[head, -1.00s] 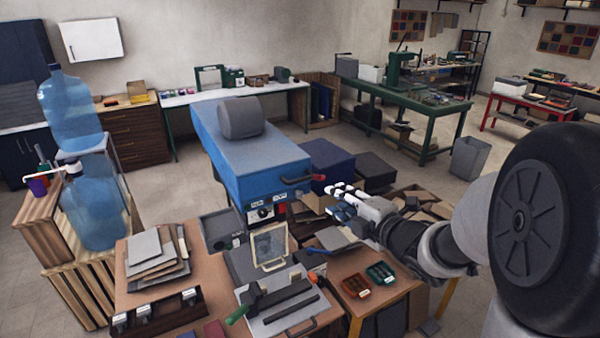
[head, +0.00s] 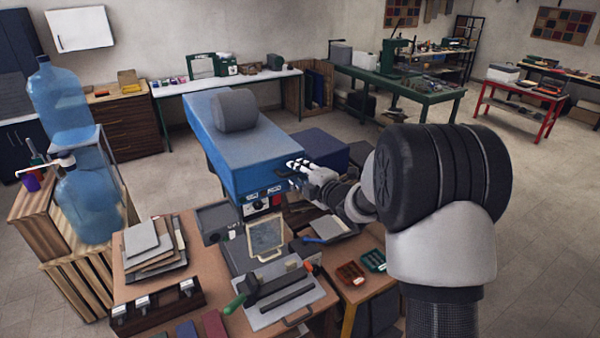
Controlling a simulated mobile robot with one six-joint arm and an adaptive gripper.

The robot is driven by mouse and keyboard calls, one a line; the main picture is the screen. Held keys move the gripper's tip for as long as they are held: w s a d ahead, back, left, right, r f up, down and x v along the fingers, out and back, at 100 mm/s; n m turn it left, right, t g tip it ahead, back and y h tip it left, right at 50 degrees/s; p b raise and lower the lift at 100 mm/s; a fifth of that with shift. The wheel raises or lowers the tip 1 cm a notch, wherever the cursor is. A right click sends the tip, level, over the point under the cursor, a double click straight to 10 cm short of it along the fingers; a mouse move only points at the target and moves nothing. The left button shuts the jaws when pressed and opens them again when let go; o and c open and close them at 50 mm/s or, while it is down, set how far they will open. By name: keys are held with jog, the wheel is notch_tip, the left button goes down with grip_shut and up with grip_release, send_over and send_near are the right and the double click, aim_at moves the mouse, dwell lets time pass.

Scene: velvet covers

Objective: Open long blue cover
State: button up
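The long blue cover (head: 255,148) lies closed over a long body in the middle of the room, with a grey rounded block (head: 234,114) on top. A panel with labels and a dark knob (head: 258,204) shows on the front end below it. My gripper (head: 292,165) is at the front right corner of the cover, where its handle is. The pale fingers overlap the handle in the picture and hide most of it. I cannot tell whether they touch it or how far apart they stand.
A workbench (head: 185,226) with plates and tools stands in front. A dark blue box (head: 318,146) is right of the cover. Open floor (head: 535,200) lies at right.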

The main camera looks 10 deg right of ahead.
jog(key=shift+c, duration=0.3)
grip_shut()
dwell(0.6)
